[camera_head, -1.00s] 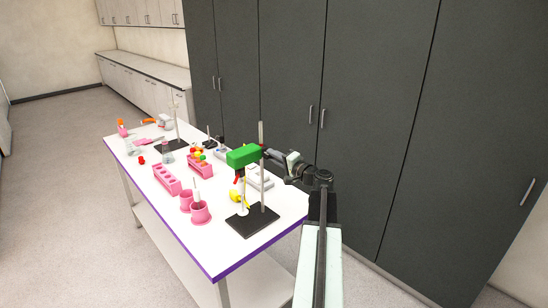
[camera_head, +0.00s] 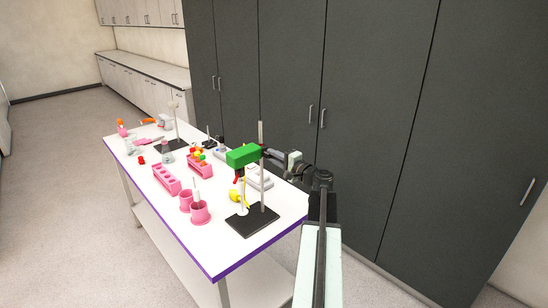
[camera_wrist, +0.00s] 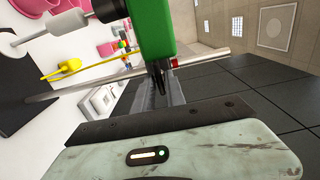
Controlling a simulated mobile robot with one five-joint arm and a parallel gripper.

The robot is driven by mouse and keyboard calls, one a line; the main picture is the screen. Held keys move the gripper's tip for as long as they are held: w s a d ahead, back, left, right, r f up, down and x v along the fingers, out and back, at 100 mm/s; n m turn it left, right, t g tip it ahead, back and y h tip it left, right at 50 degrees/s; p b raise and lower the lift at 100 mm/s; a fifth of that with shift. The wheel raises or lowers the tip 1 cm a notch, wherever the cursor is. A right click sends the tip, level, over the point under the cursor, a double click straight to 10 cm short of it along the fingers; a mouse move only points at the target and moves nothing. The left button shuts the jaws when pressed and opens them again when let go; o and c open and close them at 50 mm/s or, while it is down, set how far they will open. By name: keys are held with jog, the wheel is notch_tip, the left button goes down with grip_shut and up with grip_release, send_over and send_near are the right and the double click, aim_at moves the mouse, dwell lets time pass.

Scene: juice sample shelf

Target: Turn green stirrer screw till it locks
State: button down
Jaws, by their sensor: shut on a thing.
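The green stirrer (camera_head: 243,155) is a block clamped high on a metal rod (camera_head: 262,185) that rises from a black base plate (camera_head: 252,222). In the wrist view the green stirrer (camera_wrist: 151,28) fills the top middle, with the rod (camera_wrist: 100,76) crossing below it. My gripper (camera_wrist: 160,76) is shut at the block's near end, where the screw would be. The fingertips cover the screw, so its shape and how tight it is cannot be seen. In the head view my gripper (camera_head: 268,154) reaches the block from the right.
A white table (camera_head: 215,235) with a purple edge carries pink cups (camera_head: 200,212), a pink rack (camera_head: 166,179), a yellow item (camera_head: 235,196) and a second stand (camera_head: 176,125) farther back. Tall dark cabinets (camera_head: 390,130) stand behind. Floor at left is clear.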

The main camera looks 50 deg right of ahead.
jog(key=c, duration=1.4)
grip_release()
jog(key=shift+c, duration=0.2)
jog(key=s, duration=0.7)
jog(key=shift+s+a, duration=0.3)
jog(key=shift+s, duration=0.1)
